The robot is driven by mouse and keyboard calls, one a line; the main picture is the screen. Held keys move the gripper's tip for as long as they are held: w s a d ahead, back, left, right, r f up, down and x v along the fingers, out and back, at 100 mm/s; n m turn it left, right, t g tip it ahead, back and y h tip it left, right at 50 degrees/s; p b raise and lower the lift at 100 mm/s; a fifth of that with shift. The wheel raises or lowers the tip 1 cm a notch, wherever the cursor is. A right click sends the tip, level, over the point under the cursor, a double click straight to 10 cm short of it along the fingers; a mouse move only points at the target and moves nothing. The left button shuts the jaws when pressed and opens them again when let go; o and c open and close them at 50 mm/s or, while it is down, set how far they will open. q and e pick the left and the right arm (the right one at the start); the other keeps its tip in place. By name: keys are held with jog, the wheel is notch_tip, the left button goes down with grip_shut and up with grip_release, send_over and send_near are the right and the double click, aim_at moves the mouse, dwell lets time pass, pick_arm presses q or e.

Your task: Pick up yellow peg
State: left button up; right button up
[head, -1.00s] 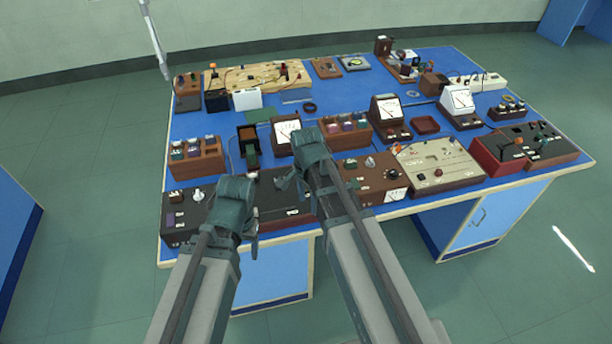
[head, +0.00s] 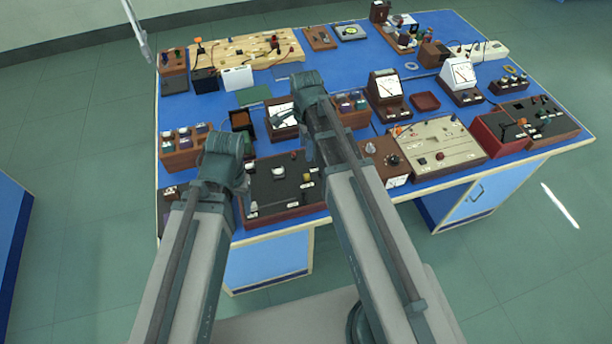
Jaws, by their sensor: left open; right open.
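I cannot make out a yellow peg for certain on the crowded blue bench (head: 340,68). Small orange pieces show: one (head: 198,40) at the back left, one (head: 397,131) by the front middle box and one (head: 522,122) at the right. My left gripper (head: 240,180) is open over the front left of the bench, by a black panel box (head: 285,185). Neither appears to hold anything.
A wooden board (head: 240,50) with pegs and wires lies at the back left. Upright meters (head: 387,85) and a cream panel box (head: 435,145) stand right of my arms. Clear blue surface shows around the back middle.

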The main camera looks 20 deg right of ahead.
jog(key=b, duration=0.8)
send_over(306, 175)
notch_tip(306, 175, down, 8)
jog(key=shift+f, duration=0.2)
pick_arm(q)
notch_tip(306, 175, down, 8)
jog(key=shift+f, duration=0.15)
jog(key=shift+f, duration=0.1)
notch_tip(306, 175, down, 5)
jog(key=b, duration=0.5)
pick_arm(e)
notch_tip(306, 175, down, 5)
jog(key=shift+s+f, duration=0.1)
grip_shut()
